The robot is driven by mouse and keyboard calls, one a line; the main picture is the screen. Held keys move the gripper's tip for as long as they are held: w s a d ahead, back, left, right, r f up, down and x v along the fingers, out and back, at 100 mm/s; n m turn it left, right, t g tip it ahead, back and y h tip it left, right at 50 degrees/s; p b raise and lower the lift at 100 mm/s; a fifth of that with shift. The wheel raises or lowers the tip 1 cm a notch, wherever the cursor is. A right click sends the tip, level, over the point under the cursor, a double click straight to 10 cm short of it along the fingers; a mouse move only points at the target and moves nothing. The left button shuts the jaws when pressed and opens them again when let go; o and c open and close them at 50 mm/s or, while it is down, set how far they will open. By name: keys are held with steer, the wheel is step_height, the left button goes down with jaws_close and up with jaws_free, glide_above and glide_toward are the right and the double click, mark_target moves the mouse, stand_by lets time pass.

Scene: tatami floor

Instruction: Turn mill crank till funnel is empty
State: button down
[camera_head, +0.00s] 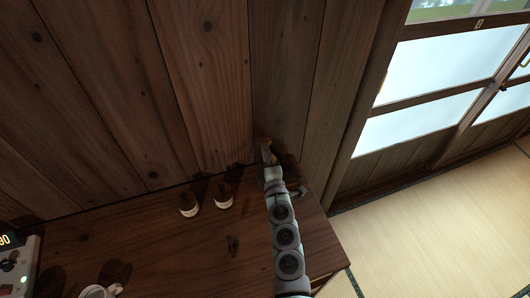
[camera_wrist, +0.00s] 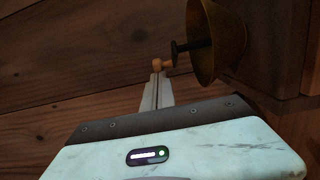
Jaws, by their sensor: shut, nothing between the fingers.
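In the wrist view, the mill's brass funnel (camera_wrist: 222,42) is at the upper right, seen from the side. A dark crank arm (camera_wrist: 191,46) reaches left from it to a small orange-brown wooden knob (camera_wrist: 158,64). My gripper (camera_wrist: 156,88) is shut and empty, its fingertips just below the knob in the picture. I cannot tell whether they touch it. The inside of the funnel is hidden. In the head view, my gripper (camera_head: 266,150) is by the wooden wall at the table's far right, and my arm hides most of the mill.
Two small brown jars with pale labels, one at left (camera_head: 188,204) and one nearer my arm (camera_head: 223,195), stand on the wooden table (camera_head: 170,245). A white cup (camera_head: 100,291) and a machine with a lit display (camera_head: 14,270) are at lower left. The plank wall (camera_head: 200,80) closes off the back.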

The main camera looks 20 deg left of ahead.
mark_target(270, 143)
steer(key=shift+a+h, duration=0.15)
steer(key=shift+h, duration=0.15)
steer(key=shift+w+m+t+h+p, duration=0.25)
steer(key=shift+m+t+h+p, duration=0.35)
steer(key=shift+m+t+h, duration=0.65)
steer(key=shift+w+m+h, duration=0.25)
steer(key=shift+h, duration=0.3)
steer(key=shift+w+f+h, duration=0.1)
steer(key=shift+w+h, duration=0.1)
steer(key=shift+h, duration=0.1)
steer(key=shift+w+d+m+t+h+b, duration=0.15)
steer(key=shift+m+h+b, duration=0.2)
steer(key=shift+m+h, duration=0.1)
steer(key=shift+w+d+m+t+h+b, duration=0.1)
steer(key=shift+w+m+h+b, duration=0.05)
steer(key=shift+m+h+b, duration=0.25)
steer(key=shift+w+a+b, duration=0.1)
steer(key=shift+w+b, duration=0.2)
steer(key=shift+w, duration=0.25)
steer(key=shift+w+d, duration=0.2)
steer(key=shift+w, duration=0.05)
